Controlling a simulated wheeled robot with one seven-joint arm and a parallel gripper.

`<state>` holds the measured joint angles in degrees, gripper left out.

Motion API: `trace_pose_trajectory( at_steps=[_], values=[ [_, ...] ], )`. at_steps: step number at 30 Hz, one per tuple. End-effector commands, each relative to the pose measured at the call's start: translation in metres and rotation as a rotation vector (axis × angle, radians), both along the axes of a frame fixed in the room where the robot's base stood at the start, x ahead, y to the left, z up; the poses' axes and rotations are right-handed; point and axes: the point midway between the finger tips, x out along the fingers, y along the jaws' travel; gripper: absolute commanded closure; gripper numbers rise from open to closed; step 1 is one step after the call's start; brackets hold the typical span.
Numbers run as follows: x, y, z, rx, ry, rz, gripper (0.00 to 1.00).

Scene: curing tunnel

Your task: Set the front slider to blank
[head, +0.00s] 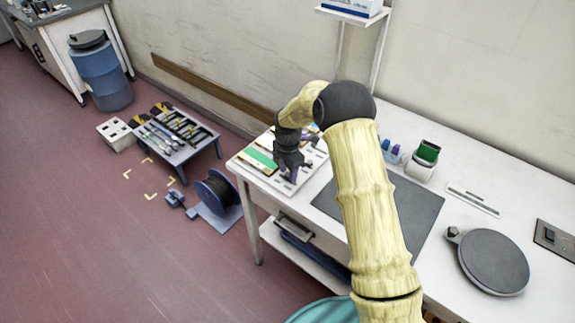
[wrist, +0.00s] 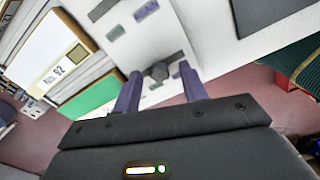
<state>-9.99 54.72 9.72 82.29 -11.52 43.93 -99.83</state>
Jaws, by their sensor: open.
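A white slider panel (wrist: 128,45) lies at the left end of the white table, with grey slots and small purple-grey label plates (wrist: 147,10). It also shows in the head view (head: 318,158), partly behind my gripper. A dark grey slider knob (wrist: 159,70) sits in the near slot in the wrist view. My gripper (head: 290,178) points down over the panel, open. In the wrist view its purple fingers (wrist: 160,88) stand on either side of the knob, with nothing clearly held. I cannot tell whether they touch it. The label markings are too small to read.
A green card (wrist: 92,100) and a white numbered card (wrist: 48,55) lie beside the panel. A dark mat (head: 410,212), a round grey plate (head: 493,262) and a green-topped container (head: 423,162) are on the table to the right. A low bench (head: 185,150) stands on the floor.

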Motion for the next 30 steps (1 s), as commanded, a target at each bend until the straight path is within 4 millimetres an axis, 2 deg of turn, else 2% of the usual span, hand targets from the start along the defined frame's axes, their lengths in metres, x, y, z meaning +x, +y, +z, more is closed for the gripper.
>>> trace_pose_trajectory(
  at_steps=[4,8,24,30],
  values=[
    [0.0,0.002,0.009,0.002,-0.002,0.002,0.57],
    [0.0,0.002,0.028,0.001,-0.004,0.002,0.57],
    [0.0,0.002,0.136,0.002,-0.005,0.002,0.57],
    [0.0,0.002,0.166,0.001,-0.003,0.002,0.57]
  ],
)
